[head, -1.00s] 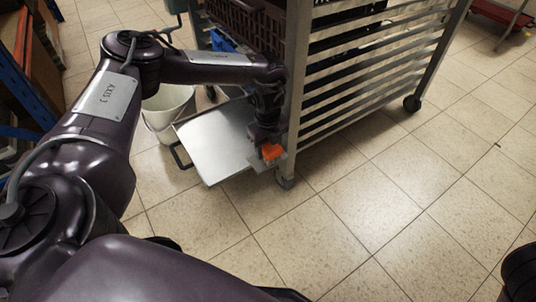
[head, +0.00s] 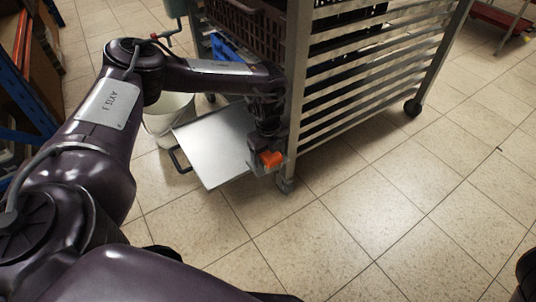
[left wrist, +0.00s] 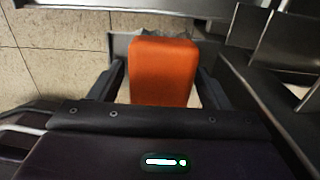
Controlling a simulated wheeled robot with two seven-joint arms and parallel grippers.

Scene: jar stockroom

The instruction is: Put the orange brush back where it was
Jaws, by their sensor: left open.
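The orange brush (head: 271,159) is beside the lower end of the rack's near post, at the right of the pulled-out metal tray. In the left wrist view its orange block (left wrist: 163,72) is between my two fingers. My left gripper (head: 266,152) is open, with one finger on each side of the block. Small gaps show between the fingers and the block. A grey metal piece (left wrist: 120,42) shows behind the brush; what bears the brush from below is hidden.
The metal rack (head: 297,85) stands close to my left wrist. The flat tray (head: 212,150) sticks out from it, with a white bucket (head: 167,122) behind. A brown crate (head: 255,30) sits in the rack.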

